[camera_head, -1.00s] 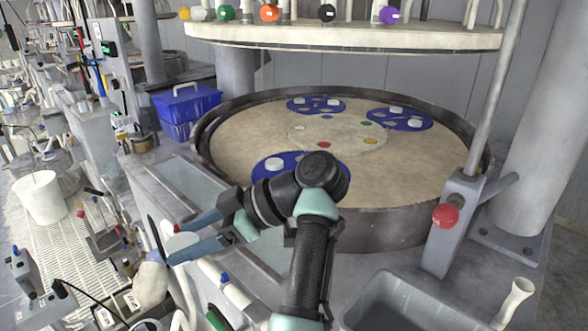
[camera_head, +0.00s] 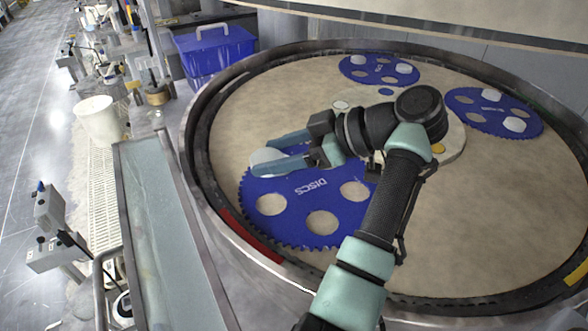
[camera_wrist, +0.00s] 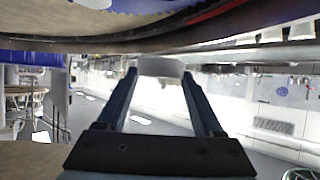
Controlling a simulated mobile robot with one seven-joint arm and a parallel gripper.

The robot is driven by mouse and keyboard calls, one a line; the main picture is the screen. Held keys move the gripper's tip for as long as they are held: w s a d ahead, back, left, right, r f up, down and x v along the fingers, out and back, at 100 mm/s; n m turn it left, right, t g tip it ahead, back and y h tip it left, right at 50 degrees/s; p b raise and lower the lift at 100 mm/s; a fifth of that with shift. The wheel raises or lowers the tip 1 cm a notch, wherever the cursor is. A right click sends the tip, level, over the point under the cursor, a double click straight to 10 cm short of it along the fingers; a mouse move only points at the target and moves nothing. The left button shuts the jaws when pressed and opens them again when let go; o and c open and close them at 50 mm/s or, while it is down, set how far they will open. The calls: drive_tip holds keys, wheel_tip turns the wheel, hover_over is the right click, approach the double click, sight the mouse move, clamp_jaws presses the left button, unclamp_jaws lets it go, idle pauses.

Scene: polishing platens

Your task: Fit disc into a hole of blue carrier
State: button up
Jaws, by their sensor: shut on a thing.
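My gripper (camera_head: 262,155) is shut on a white disc (camera_head: 268,156), which shows between the fingertips in the wrist view (camera_wrist: 160,67). The near blue carrier (camera_head: 290,232), toothed and lettered DISCS, lies on the beige platen. In the head view the held disc overlaps the carrier's upper-left part; its height above the carrier cannot be told. Three open holes show: left (camera_head: 270,205), front (camera_head: 320,222) and right (camera_head: 354,191). My gripper and arm hide the carrier's far part.
Two other blue carriers lie farther back, one at the rear (camera_head: 372,78) and one at right (camera_head: 470,112), both bearing white discs. A raised dark rim (camera_head: 196,175) rings the platen. A grey trough (camera_head: 160,235) and white bucket (camera_head: 97,122) stand left; a blue bin (camera_head: 212,52) stands behind.

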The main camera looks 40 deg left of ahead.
hover_over(278, 206)
wheel_tip(278, 206, down, 5)
drive_tip(key=shift+s, duration=0.1)
drive_tip(key=shift+f+p, duration=0.55)
drive_tip(key=shift+f, duration=1.85)
drive_tip(key=o, duration=1.4)
drive_tip(key=shift+o, duration=0.2)
drive_tip(key=b+v, duration=0.1)
drive_tip(key=v, duration=1.1)
drive_tip(key=shift+d, duration=0.15)
